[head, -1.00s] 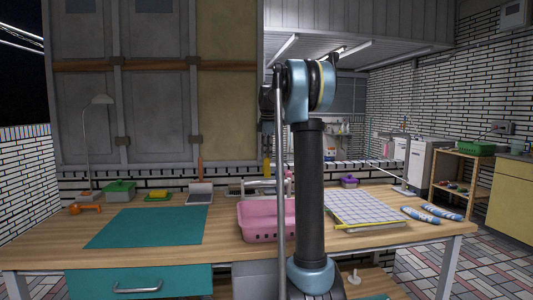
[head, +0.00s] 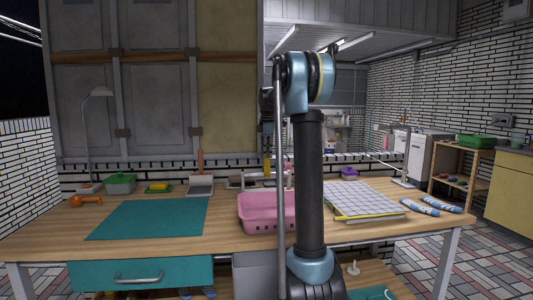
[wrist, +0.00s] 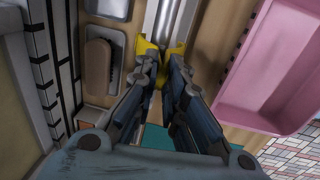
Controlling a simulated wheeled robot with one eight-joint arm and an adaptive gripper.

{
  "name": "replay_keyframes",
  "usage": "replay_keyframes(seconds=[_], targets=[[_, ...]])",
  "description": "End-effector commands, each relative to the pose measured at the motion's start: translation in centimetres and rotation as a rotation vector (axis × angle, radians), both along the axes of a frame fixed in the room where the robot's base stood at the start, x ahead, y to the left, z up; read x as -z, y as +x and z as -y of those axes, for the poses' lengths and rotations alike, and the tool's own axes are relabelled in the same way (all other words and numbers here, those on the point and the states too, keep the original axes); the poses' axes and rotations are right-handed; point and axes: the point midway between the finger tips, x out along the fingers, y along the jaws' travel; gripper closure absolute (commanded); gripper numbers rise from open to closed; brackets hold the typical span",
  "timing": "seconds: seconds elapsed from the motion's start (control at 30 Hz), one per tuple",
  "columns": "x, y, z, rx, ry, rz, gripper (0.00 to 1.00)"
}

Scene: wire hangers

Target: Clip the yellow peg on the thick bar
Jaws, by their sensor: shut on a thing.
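My gripper (wrist: 163,80) is shut on the yellow peg (wrist: 147,47), which shows between and just past the fingertips in the wrist view. The peg's two yellow ends lie on either side of a thick pale metal bar (wrist: 168,18). I cannot tell whether the peg is around the bar or just above it. In the head view the yellow peg (head: 267,166) is a small upright patch behind the pink basket, below my wrist. My arm hides part of the place around it.
The pink basket (head: 258,227) stands close on the right in the wrist view. A brush in a grey tray (wrist: 98,68) lies to the left. A teal mat (head: 150,219) covers the left of the table. A gridded board (head: 365,201) lies to the right.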

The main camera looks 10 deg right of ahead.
Motion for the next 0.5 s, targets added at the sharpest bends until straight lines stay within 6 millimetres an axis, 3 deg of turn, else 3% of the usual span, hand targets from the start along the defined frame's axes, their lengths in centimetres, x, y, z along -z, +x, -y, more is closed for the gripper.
replay_keyframes(seconds=[0.5], targets=[[1.9, 0.3, 0.0, 0.000, 0.000, 0.000, 1.00]])
